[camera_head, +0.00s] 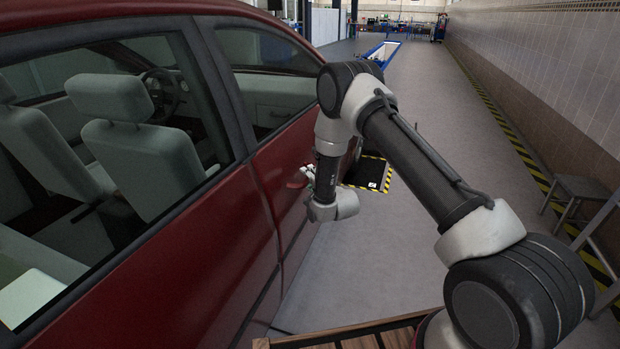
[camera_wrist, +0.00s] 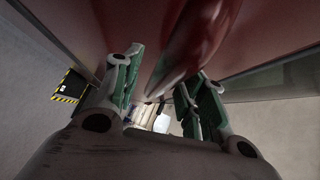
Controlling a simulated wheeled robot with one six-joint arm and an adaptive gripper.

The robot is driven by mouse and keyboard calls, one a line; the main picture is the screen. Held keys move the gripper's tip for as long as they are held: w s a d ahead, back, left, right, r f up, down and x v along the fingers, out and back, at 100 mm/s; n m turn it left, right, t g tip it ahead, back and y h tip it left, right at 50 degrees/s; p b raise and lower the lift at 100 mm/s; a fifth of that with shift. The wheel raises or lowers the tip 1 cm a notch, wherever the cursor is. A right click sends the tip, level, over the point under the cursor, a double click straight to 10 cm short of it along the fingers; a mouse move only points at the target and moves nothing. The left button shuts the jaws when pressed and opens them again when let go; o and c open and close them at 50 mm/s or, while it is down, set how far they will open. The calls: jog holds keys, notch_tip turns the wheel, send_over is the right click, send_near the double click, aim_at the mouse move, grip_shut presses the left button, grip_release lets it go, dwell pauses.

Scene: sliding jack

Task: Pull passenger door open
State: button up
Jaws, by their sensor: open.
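The dark red car's passenger door (camera_head: 285,165) is in the middle of the head view and looks flush with the body. Its red handle (camera_head: 298,180) sticks out near the door's rear seam. My gripper (camera_head: 309,174) is at the handle, mostly hidden by my wrist. In the wrist view the handle (camera_wrist: 192,42) runs between the two green-padded fingers of my gripper (camera_wrist: 170,68). The fingers are apart, one on each side of the handle. I cannot tell whether either finger touches it.
A black mat with yellow-black edging (camera_head: 372,174) lies on the floor beyond my wrist. A stool (camera_head: 578,190) stands by the tiled wall at right. The grey floor (camera_head: 400,250) beside the car is largely clear. A wooden slatted surface (camera_head: 350,335) is at the bottom.

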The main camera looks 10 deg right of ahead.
jog(key=shift+w, duration=0.15)
grip_shut()
jog(key=shift+d, duration=0.1)
